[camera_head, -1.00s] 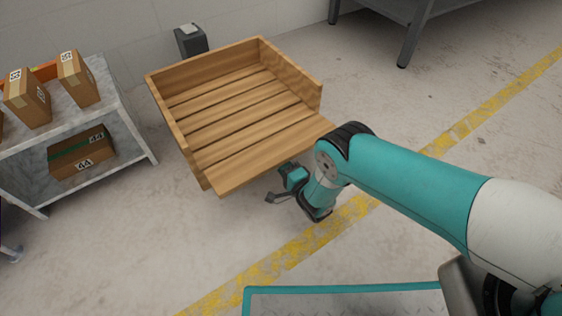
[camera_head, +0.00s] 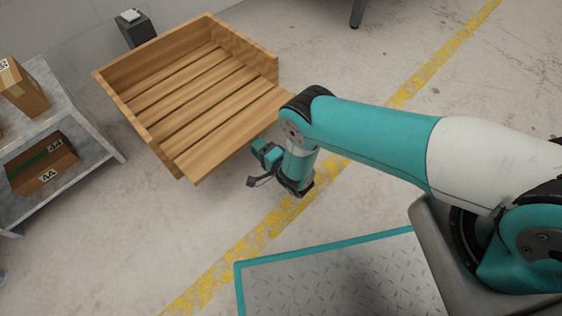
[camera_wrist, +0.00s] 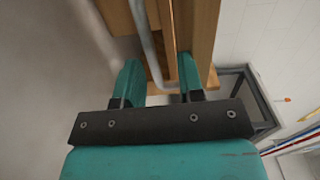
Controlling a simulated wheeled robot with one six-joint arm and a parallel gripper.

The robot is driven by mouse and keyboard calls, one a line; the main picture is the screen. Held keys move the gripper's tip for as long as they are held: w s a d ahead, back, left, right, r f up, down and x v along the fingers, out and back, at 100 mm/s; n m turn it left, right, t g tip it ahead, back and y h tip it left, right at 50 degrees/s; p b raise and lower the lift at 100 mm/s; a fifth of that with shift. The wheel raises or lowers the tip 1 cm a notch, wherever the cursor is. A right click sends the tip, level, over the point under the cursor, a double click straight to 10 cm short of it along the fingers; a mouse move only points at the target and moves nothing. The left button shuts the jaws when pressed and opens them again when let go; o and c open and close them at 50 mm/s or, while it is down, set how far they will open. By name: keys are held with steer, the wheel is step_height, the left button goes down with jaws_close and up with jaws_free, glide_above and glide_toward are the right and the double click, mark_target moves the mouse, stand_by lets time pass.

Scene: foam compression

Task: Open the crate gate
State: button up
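The wooden crate (camera_head: 122,110) lies on the floor in the head view, with raised left, back and right walls. Its near side shows no tall board. I cannot tell there whether the pale near plank (camera_head: 230,140) is the gate. In the wrist view, wooden boards (camera_wrist: 205,35) stand just beyond my gripper (camera_wrist: 158,82). A bent grey metal bar (camera_wrist: 146,40), like a handle, runs down in front of them towards the space between my fingers. The fingers are apart, and I cannot tell if either touches the bar. The head view shows my gripper beside the crate's near right corner, partly hidden.
A grey shelf (camera_head: 98,128) with cardboard boxes (camera_head: 42,165) stands left of the crate. A dark bin (camera_head: 137,30) stands behind it. Open floor with a yellow line (camera_head: 245,240) lies in front and to the right.

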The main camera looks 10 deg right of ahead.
steer(key=p+v, duration=0.5)
steer(key=v, duration=0.9)
steer(key=shift+s, duration=0.15)
